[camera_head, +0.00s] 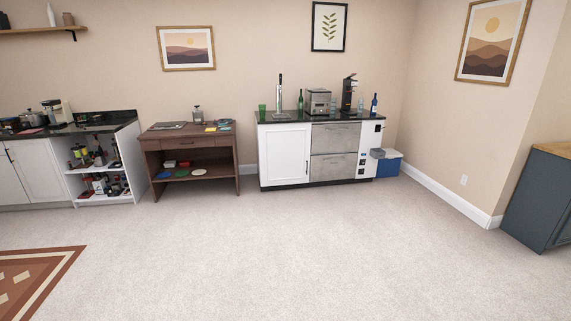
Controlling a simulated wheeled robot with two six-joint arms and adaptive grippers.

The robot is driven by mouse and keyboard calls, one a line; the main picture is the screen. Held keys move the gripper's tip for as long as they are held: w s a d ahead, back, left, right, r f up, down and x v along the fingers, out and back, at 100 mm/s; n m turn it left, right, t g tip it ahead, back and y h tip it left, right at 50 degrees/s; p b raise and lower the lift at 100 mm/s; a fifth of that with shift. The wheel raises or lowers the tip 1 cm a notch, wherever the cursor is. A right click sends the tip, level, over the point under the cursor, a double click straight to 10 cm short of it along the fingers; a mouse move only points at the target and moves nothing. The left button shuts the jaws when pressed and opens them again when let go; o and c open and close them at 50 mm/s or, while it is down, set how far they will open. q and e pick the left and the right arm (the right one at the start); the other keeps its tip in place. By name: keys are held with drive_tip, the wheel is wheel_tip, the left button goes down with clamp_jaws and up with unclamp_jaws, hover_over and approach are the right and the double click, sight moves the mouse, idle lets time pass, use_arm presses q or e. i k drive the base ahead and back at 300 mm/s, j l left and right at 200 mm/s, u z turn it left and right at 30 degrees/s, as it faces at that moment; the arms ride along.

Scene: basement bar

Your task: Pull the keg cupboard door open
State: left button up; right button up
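The keg cupboard stands against the far wall, right of centre, below a dark counter with a tall beer tap (280,96). Its white panelled door (282,153) appears shut. A thin dark upright handle (307,162) is near the door's right edge. The inside of the cupboard is hidden. Neither of my grippers shows in this view, so whether they are open or shut is hidden.
A brown desk (187,150) and open white shelves (101,172) are to the left. The carpet (290,245) in front is clear. A dark blue cabinet (533,200) stands far right.

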sight(284, 148)
drive_tip(key=i, duration=6.4)
drive_tip(key=i+u, duration=0.15)
drive_tip(key=i, duration=0.2)
